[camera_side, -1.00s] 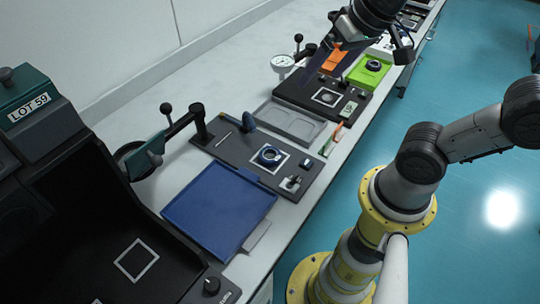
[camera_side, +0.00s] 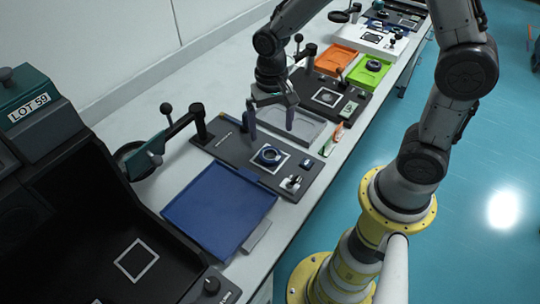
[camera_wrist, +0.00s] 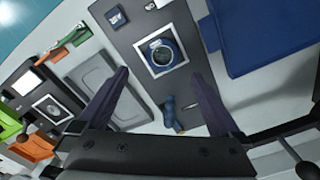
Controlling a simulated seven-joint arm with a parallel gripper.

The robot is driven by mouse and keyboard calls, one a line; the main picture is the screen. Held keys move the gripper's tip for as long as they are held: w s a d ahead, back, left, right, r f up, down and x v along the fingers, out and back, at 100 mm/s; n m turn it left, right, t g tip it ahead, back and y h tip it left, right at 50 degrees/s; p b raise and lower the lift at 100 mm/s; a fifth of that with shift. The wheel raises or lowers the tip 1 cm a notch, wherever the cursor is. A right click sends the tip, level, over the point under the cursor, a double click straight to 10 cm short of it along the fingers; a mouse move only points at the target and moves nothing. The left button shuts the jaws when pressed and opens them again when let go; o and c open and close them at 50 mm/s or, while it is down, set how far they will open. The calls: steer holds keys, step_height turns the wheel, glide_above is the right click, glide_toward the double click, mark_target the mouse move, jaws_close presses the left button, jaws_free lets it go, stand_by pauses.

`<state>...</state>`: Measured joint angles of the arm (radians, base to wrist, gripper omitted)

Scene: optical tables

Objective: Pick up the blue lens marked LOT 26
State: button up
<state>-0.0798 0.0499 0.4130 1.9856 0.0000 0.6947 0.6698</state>
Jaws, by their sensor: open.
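A blue ring-shaped lens (camera_side: 269,155) lies on a white-outlined square on a dark grey board (camera_side: 232,158). In the wrist view the lens (camera_wrist: 162,51) sits on its square just beyond the fingertips. I cannot read a LOT 26 marking on it. A second dark blue ring (camera_side: 373,65) lies in the green tray farther along the bench. My gripper (camera_side: 271,117) is open and empty, pointing down above the back part of the dark board, apart from the lens. In the wrist view my gripper (camera_wrist: 161,76) has its two fingers spread wide.
A blue tray (camera_side: 215,210) lies in front of the board. A small blue upright object (camera_wrist: 172,112) stands between my fingers' line of sight and the board's edge. A grey tray (camera_side: 312,128), orange tray (camera_side: 335,62) and green tray (camera_side: 358,78) lie beyond.

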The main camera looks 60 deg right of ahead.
mark_target(270, 153)
step_height(270, 153, down, 8)
steer(key=shift+w+a+f, duration=0.1)
steer(key=shift+a+f, duration=0.05)
steer(key=shift+f, duration=0.1)
stand_by(0.4)
steer(key=c, duration=1.5)
steer(key=shift+r, duration=0.15)
